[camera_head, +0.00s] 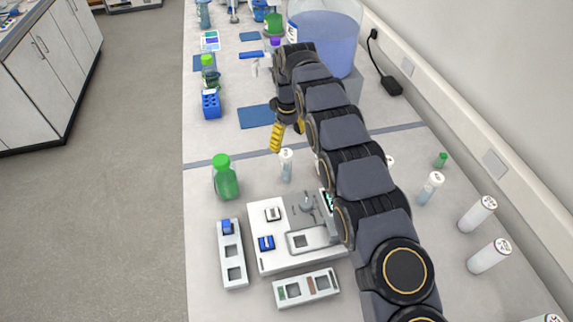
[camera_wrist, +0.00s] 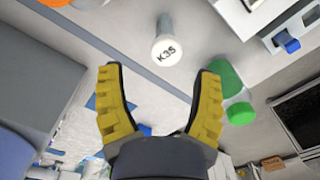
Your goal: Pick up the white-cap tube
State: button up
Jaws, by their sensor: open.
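A clear tube with a white cap (camera_head: 286,166) stands upright on the bench, just in front of my gripper (camera_head: 287,138) in the head view. In the wrist view a tube with a white cap marked K35 (camera_wrist: 166,50) shows beyond the fingertips, about midway between them. My gripper (camera_wrist: 157,85) has yellow fingers spread wide, with nothing between them. Other white-capped tubes stand at the right, one clear (camera_head: 430,188) and white ones (camera_head: 478,213) nearer the wall. The arm hides part of the bench between.
A green-capped bottle (camera_head: 225,178) stands left of the tube; its green body (camera_wrist: 226,78) is close to the right finger. A white device (camera_head: 270,240) lies in front. A blue rack (camera_head: 211,104) and a large blue-filled vessel (camera_head: 328,38) are farther back.

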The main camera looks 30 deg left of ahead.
aim_at(285, 162)
jog(key=shift+s+a+f, duration=0.2)
jog(key=shift+a+f, duration=0.2)
jog(key=shift+a, duration=0.1)
jog(key=shift+a+f, duration=0.1)
jog(key=shift+f, duration=0.2)
jog(key=f, duration=0.5)
jog(key=d+f, duration=0.1)
jog(key=f, duration=0.1)
jog(key=shift+s+f, duration=0.15)
jog(key=shift+s, duration=0.05)
jog(key=c, duration=0.9)
